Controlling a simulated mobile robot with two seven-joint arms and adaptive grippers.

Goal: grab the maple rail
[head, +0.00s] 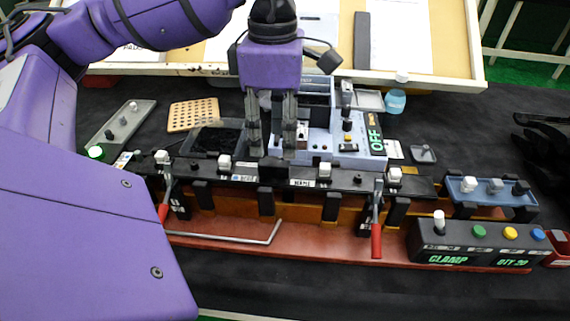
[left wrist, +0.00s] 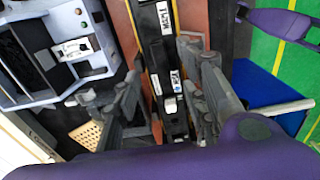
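A long black rail (head: 340,185) with small white labels lies across the fixture in the middle of the head view. One label seems to read maple. An orange-brown wooden strip (head: 235,202) shows below its front edge between black clips. In the left wrist view the rail (left wrist: 160,50) runs up the picture between my fingers. My left gripper (head: 271,154) points down, just behind or over the rail's middle, with its fingers apart. It is open and empty in the left wrist view (left wrist: 168,95). A dark shape at the head view's right edge looks like my right gripper (head: 545,140); its fingers are unclear.
Two red-handled toggle clamps (head: 376,230) stand at the fixture's front. A grey control box (head: 325,125) showing OFF stands behind the rail. A button box (head: 480,243) marked CLAMP is at front right. A perforated wooden block (head: 194,115) and a grey tray (head: 120,127) lie at left.

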